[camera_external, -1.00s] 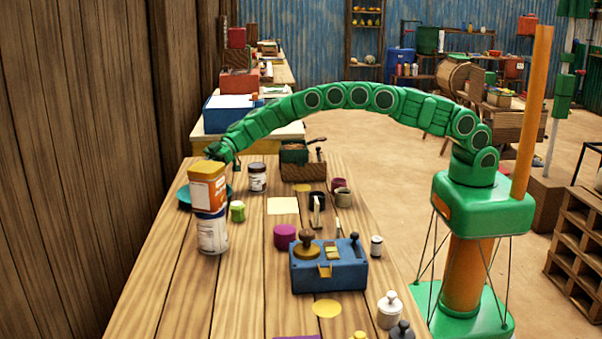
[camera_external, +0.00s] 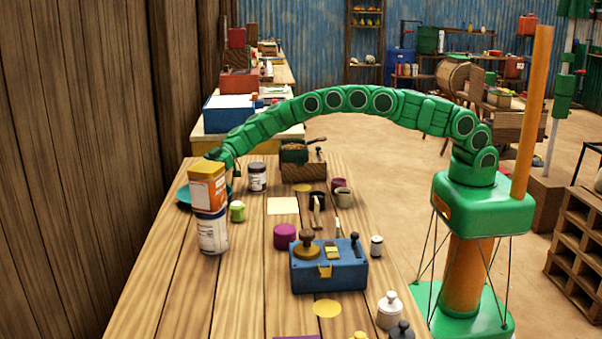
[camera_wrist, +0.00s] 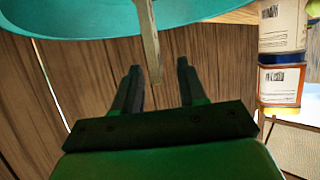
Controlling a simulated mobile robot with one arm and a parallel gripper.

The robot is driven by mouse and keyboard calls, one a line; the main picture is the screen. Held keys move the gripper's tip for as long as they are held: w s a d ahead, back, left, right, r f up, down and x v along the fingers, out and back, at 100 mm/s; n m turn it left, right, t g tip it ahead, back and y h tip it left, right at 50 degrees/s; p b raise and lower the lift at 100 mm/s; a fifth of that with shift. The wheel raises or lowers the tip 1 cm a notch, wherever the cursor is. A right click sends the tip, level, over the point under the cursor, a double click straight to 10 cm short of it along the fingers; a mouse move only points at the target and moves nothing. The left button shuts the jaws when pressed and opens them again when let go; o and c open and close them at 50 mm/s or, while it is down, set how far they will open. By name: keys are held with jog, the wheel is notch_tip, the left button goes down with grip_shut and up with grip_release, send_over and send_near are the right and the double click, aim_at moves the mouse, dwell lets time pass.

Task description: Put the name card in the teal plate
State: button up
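The teal plate (camera_external: 184,196) is at the far left of the table, partly hidden behind stacked containers. It also fills the top of the wrist view (camera_wrist: 75,20). A thin, pale tan strip, likely the name card (camera_wrist: 149,40), shows nearly edge-on there. It overlaps the plate's rim, and its lower end lies between my fingers. I cannot tell whether it rests on the plate. My gripper (camera_wrist: 158,72) has its two dark fingers apart, with a gap on each side of the strip. In the external view my gripper (camera_external: 233,182) is by the plate, mostly hidden.
A blue box (camera_external: 330,270) is nearer. The table's left front is clear.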

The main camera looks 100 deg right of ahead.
dwell(0.5)
jog(key=shift+r, duration=3.5)
